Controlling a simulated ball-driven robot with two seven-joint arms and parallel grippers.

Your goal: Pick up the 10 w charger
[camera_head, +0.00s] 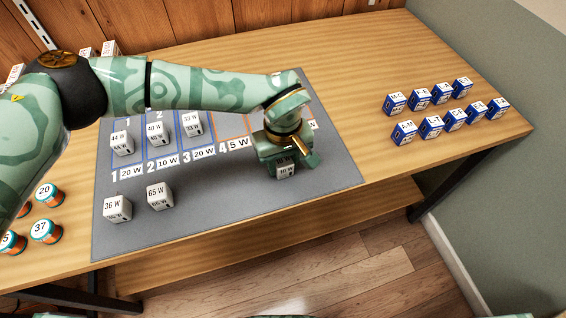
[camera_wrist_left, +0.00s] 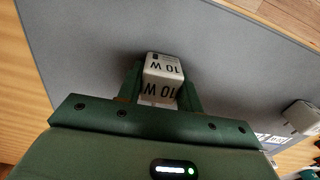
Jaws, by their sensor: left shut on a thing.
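The 10 W charger (camera_wrist_left: 163,72) is a small white block with "10 W" printed on its faces. In the left wrist view it sits between the two green fingers of my left gripper (camera_wrist_left: 160,90), which is shut on it. In the head view my left gripper (camera_head: 287,162) points down at the right part of the grey mat (camera_head: 235,190), and the charger (camera_head: 285,171) shows partly below it. The fingers and hand hide much of it there. I cannot tell whether it touches the mat. My right gripper is not in view.
White chargers marked 36 W (camera_head: 117,209) and 65 W (camera_head: 160,196) stand at the mat's front left. Others, such as 40 W (camera_head: 158,134), stand in numbered lanes. Blue-and-white boxes (camera_head: 432,127) stand at the right, orange-and-teal jars (camera_head: 46,231) at the left.

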